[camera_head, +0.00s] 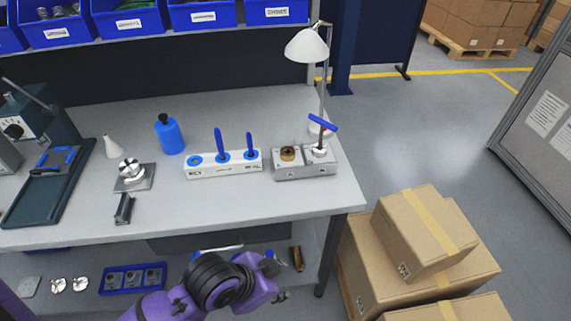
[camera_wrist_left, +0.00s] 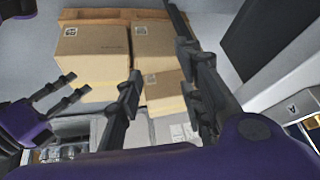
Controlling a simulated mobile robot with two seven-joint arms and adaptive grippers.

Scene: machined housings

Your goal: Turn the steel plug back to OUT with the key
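A grey housing block (camera_head: 290,173) sits near the right end of the bench. It carries a brass plug (camera_head: 289,154) on the left and a steel plug (camera_head: 318,153) on the right. A key with a blue crossbar handle (camera_head: 323,122) stands upright over the steel plug, apparently in it; any OUT mark is too small to read. My left gripper (camera_head: 281,281) is low in front of the bench, away from the key. In the left wrist view its fingers are spread and empty (camera_wrist_left: 165,105). My right gripper (camera_wrist_left: 72,90) shows there at the left, fingers apart and empty.
A white rack (camera_head: 224,171) with two upright blue keys stands left of the housing. A lamp (camera_head: 308,46) rises close behind the housing. A blue bottle (camera_head: 169,134) stands farther left. Cardboard boxes (camera_head: 428,227) are stacked right of the bench.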

